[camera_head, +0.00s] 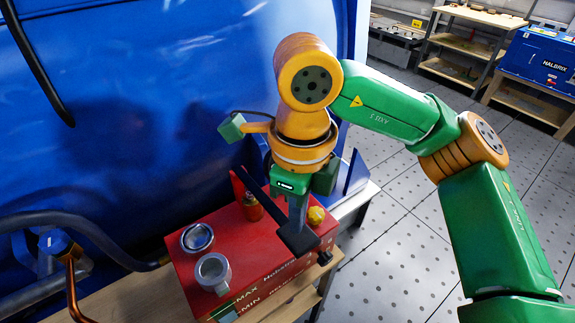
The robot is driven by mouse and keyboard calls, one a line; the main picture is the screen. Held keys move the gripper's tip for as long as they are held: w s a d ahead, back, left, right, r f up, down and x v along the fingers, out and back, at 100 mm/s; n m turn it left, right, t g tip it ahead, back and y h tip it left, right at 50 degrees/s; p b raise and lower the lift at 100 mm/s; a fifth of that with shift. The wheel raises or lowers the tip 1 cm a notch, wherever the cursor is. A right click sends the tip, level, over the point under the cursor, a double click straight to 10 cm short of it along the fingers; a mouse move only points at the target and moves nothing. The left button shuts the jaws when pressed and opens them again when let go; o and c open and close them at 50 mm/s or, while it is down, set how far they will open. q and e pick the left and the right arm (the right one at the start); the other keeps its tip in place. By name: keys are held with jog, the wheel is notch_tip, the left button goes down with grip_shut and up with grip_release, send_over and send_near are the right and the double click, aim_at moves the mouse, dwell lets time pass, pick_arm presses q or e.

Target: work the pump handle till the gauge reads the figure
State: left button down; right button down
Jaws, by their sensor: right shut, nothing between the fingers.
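A red pump box (190,272) marked MAX and MIN stands on a wooden-topped bench against the blue tank. A dark bar, which looks like the pump handle (253,187), slants over the box to a black block-like end (298,241). My right gripper (297,222) points down at this end, its fingers shut and empty. I cannot tell whether they touch the bar. A round dial-like fitting (197,237), perhaps the gauge, sits on the box's left side; no reading is legible. A grey round cap (213,270) is in front of it. My left gripper is not in view.
A yellow knob (316,215) and a small brass-orange fitting (252,207) stand on the box close to my right gripper. The large blue tank (150,100) and dark hoses close off the left. The tiled floor (400,250) at right is open.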

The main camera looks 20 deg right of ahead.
jog(key=shift+f, duration=0.1)
notch_tip(320, 180, down, 8)
jog(key=b, duration=0.7)
notch_tip(320, 180, up, 9)
jog(key=p, duration=0.7)
jog(key=shift+f, duration=0.4)
notch_tip(320, 180, up, 5)
jog(key=p, duration=0.4)
